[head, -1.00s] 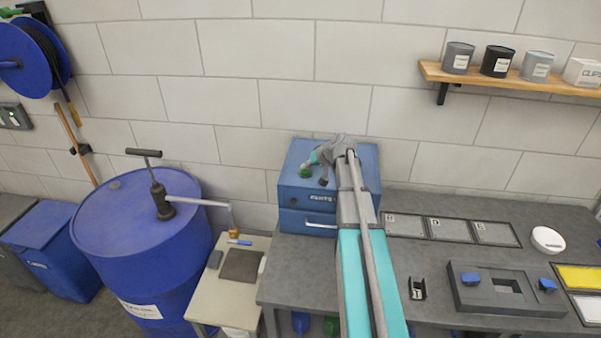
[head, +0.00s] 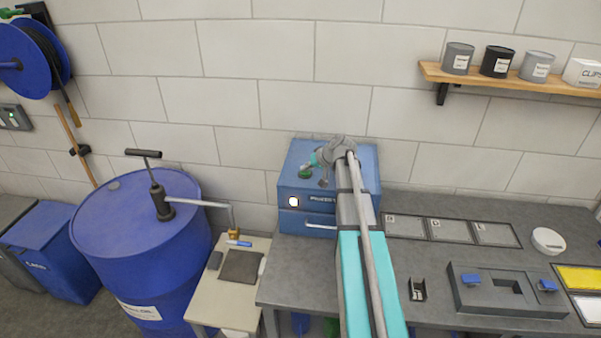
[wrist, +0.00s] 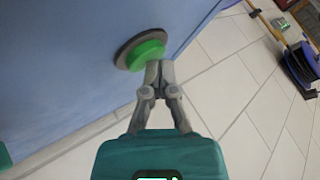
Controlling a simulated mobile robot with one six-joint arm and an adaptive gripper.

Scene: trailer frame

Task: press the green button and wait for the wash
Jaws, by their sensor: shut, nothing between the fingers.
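The blue washer box (head: 288,190) stands at the back of the bench against the wall. Its green button (head: 305,172) sits on the top face, in a dark round collar. In the wrist view, the green button (wrist: 144,53) is just past my fingertips. My gripper (wrist: 159,67) is shut and empty, its tips at the button's near edge; I cannot tell whether they still touch. A round lamp (head: 293,201) on the box front glows white.
A blue drum (head: 140,230) with a hand pump stands left, beside a small pale table (head: 215,300). Right on the bench are labelled trays (head: 450,231), a dark fixture (head: 505,300) and a white round container (head: 548,240). A shelf (head: 520,83) hangs above.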

